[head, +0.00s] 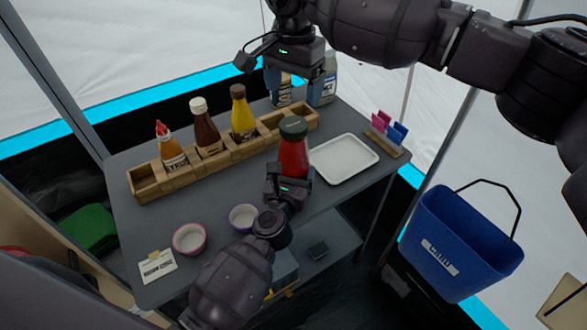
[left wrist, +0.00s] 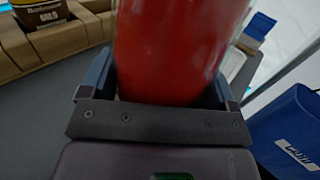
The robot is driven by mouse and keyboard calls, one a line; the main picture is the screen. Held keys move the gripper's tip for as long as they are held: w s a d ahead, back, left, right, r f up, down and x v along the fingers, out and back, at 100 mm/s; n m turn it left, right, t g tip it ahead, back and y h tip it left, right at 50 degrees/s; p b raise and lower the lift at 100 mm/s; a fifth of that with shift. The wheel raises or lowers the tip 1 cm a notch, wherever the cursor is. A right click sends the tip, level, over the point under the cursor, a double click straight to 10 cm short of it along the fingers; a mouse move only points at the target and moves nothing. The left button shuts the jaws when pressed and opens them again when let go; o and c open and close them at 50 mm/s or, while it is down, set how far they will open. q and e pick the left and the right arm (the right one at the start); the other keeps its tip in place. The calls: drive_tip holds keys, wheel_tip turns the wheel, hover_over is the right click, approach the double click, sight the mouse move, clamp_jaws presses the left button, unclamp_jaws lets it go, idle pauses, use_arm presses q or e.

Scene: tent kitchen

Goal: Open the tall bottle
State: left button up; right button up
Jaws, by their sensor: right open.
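The tall bottle is red with a dark green cap (head: 293,127) and stands roughly upright at the table's front middle. My left gripper (head: 290,178) has its fingers on both sides of the red bottle's (head: 293,155) lower part. In the left wrist view the red bottle (left wrist: 178,50) fills the space between the fingers, which appear to press on it. Its base is hidden, so I cannot tell whether it touches the table. My right gripper (head: 297,78) is open and empty, above and behind the cap, pointing down, apart from it.
A wooden rack (head: 145,180) holds an orange bottle (head: 172,152), a brown bottle (head: 206,130) and a yellow bottle (head: 242,115). A white tray (head: 345,172) lies right of the red bottle. Two small bowls (head: 189,238) (head: 243,217) sit in front. A blue bucket (head: 463,240) is at right.

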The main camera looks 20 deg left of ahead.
sight(293, 124)
use_arm(q)
drive_tip(key=c, duration=0.5)
drive_tip(key=shift+c, duration=1.1)
use_arm(e)
drive_tip(key=shift+f, duration=0.2)
use_arm(q)
drive_tip(key=shift+c, duration=0.4)
use_arm(e)
drive_tip(key=shift+s+a+f, duration=0.15)
drive_tip(key=shift+s+a, duration=0.05)
drive_tip(key=shift+s, duration=0.05)
drive_tip(key=m, duration=1.2)
drive_tip(key=shift+m, duration=0.4)
drive_tip(key=m, duration=1.5)
drive_tip(key=shift+w+r, duration=0.1)
drive_tip(key=shift+r, duration=0.1)
drive_tip(key=m, duration=0.5)
drive_tip(key=shift+r+m, duration=0.1)
drive_tip(key=shift+m, duration=0.2)
drive_tip(key=m, duration=0.5)
drive_tip(key=shift+w+d+m, duration=0.1)
drive_tip(key=shift+m, duration=0.2)
drive_tip(key=m, duration=1)
drive_tip(key=shift+d, duration=0.1)
drive_tip(key=shift+m, duration=0.3)
drive_tip(key=shift+f, duration=3.95)
